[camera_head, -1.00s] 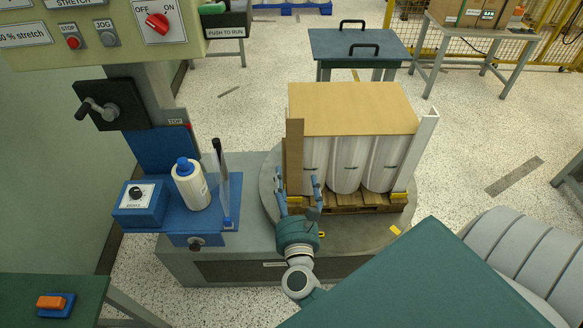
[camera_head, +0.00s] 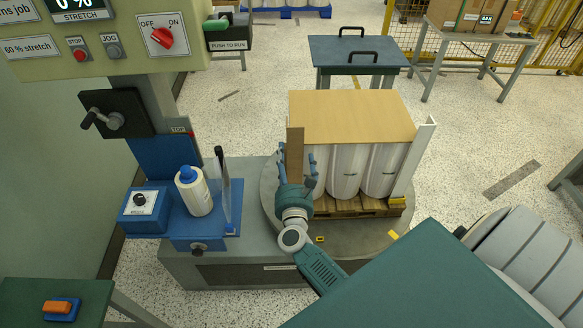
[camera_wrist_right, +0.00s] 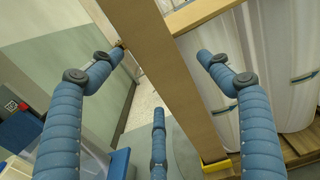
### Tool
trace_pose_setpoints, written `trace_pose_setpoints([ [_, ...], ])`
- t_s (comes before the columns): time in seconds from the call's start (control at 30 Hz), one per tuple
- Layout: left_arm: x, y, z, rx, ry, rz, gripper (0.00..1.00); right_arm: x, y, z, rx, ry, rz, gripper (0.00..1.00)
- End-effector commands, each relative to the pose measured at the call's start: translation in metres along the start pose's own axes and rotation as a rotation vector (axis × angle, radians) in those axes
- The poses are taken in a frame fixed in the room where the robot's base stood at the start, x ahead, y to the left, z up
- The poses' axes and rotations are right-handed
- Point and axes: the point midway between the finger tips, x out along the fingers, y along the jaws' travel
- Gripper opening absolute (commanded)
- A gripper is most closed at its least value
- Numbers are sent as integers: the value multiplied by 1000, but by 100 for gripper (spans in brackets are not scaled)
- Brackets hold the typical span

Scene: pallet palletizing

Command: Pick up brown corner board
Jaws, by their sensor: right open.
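The brown corner board (camera_head: 295,152) stands upright at the near left corner of the pallet load. It also fills the middle of the right wrist view (camera_wrist_right: 172,75). My right gripper (camera_head: 297,162) is open around the board, with blue fingers on both sides of it. In the wrist view the right gripper (camera_wrist_right: 160,55) shows one finger left of the board, one right of it, and a third below. Gaps show between the fingers and the board. The lower part of the board is hidden by the gripper in the head view. My left gripper is not in view.
White rolls (camera_head: 345,170) under a brown sheet (camera_head: 350,116) stand on a wooden pallet (camera_head: 350,207) on the round turntable (camera_head: 375,235). A white corner board (camera_head: 413,160) stands at the right corner. The blue wrapping carriage (camera_head: 228,200) with a film roll is close on the left.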

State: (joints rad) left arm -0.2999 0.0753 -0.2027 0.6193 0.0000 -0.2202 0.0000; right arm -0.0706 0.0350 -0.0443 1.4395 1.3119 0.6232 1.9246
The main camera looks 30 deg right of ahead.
Motion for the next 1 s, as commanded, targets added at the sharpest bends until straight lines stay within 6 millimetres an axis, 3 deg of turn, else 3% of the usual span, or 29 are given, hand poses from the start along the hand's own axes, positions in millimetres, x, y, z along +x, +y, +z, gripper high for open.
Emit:
trace_pose_setpoints([
  [0.17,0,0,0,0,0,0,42,0,0,0,0,0,0,76],
  [0.43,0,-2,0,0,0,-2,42,0,0,0,0,0,0,22],
  [0.77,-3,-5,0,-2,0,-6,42,0,0,4,0,0,0,21],
  [1.0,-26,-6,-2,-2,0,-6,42,-1,1,34,2,-1,0,20],
])
